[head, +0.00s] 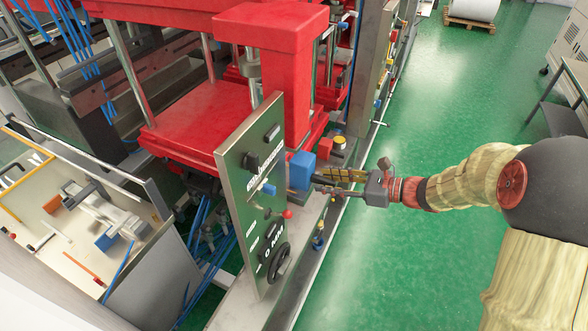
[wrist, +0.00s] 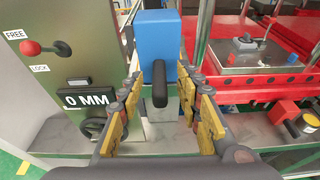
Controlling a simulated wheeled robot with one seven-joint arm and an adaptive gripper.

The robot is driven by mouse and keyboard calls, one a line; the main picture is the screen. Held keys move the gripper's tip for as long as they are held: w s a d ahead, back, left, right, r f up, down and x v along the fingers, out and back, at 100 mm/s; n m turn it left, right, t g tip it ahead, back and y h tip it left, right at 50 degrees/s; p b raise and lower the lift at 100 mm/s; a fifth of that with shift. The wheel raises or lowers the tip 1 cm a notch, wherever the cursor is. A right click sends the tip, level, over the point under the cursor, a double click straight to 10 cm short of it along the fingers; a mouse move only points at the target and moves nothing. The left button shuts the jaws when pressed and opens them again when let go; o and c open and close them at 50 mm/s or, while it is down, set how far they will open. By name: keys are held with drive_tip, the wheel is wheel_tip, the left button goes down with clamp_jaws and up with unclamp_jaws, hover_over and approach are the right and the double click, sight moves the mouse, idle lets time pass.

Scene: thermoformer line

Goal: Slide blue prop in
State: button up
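The blue prop (head: 301,170) is a blue block behind the upright control panel in the head view. In the wrist view the blue prop (wrist: 157,35) stands ahead, with a black handle (wrist: 160,86) facing me. My gripper (head: 322,180) reaches it from the right. In the wrist view my gripper (wrist: 161,84) is open, with yellow-padded fingers on either side of the handle. A gap shows between the handle and each finger. Whether the prop's far end sits in anything is hidden.
The control panel (head: 236,170) stands close beside the prop. It has a red-knobbed FREE/LOCK lever (wrist: 45,48) and a 0 MM display (wrist: 88,98). Red press parts (head: 285,60) rise behind. A yellow-topped red button (head: 340,142) is nearby. Green floor (head: 440,90) is clear at right.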

drive_tip(key=v, duration=1.1)
drive_tip(key=shift+r, duration=0.1)
drive_tip(key=s+d+f+n+g+h+b, duration=0.1)
drive_tip(key=s+d+f+n+g+h, duration=0.1)
drive_tip(key=s+f+n+h, duration=0.45)
drive_tip(key=s+d+f+n+g+h+b, duration=0.1)
drive_tip(key=s+d+f+n+g+b, duration=0.15)
drive_tip(key=s+n, duration=0.45)
drive_tip(key=s+r+n+t+h+b, duration=0.3)
drive_tip(key=s+n+t+h+b, duration=0.2)
drive_tip(key=s+n+b, duration=0.3)
drive_tip(key=shift+s+d+h+b, duration=0.3)
drive_tip(key=shift+s+h+b, duration=0.35)
drive_tip(key=shift+s, duration=0.45)
